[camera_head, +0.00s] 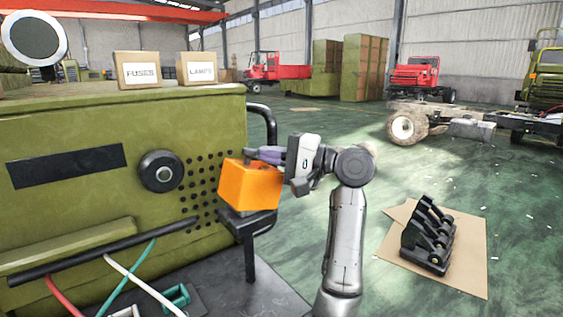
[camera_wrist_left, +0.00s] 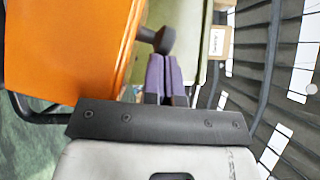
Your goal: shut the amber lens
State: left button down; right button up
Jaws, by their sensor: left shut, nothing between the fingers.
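The amber lens (camera_head: 250,187) is an orange box-like cover on a black bracket (camera_head: 246,222) at the right end of the green cabinet. Its near face is turned toward me, and I cannot tell how far open it stands. My left gripper (camera_head: 258,155) is at the lens's top right edge, with its purple fingers shut and empty. In the left wrist view the lens (camera_wrist_left: 65,50) fills the left side, beside the shut fingers (camera_wrist_left: 163,72). A black knob (camera_wrist_left: 158,40) shows just beyond the fingertips. Whether the fingers touch the lens is unclear. My right gripper is not in view.
The green cabinet (camera_head: 90,130) carries FUSES (camera_head: 138,71) and LAMPS (camera_head: 197,69) boxes on top, a black round knob (camera_head: 161,171) and a side handle (camera_head: 265,120). Cables run along its front. A black rack (camera_head: 428,237) lies on cardboard on the floor at right.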

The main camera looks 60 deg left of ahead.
aim_at(234, 161)
pick_arm(q)
jog(key=shift+s+d+f+n+t+h+b, duration=0.2)
jog(key=shift+s+n+t+h+b, duration=0.2)
jog(key=shift+s+n, duration=0.4)
jog(key=shift+s+d+f+n+t+h+b, duration=0.1)
jog(key=shift+s+d+n+t+h+b, duration=0.15)
jog(key=shift+s+n+t, duration=0.45)
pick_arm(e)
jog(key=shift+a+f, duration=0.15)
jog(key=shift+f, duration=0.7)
pick_arm(q)
jog(key=shift+s+a, duration=0.1)
jog(key=shift+s, duration=0.1)
jog(key=shift+w+r, duration=0.15)
jog(key=shift+w, duration=0.3)
jog(key=w, duration=0.1)
jog(key=w+p, duration=0.1)
jog(key=w, duration=0.1)
jog(key=shift+a+r+g, duration=0.15)
jog(key=shift+r+g, duration=0.15)
jog(key=f+p+v, duration=0.1)
jog(key=p+v, duration=0.3)
jog(key=v, duration=0.6)
jog(key=shift+r, duration=0.3)
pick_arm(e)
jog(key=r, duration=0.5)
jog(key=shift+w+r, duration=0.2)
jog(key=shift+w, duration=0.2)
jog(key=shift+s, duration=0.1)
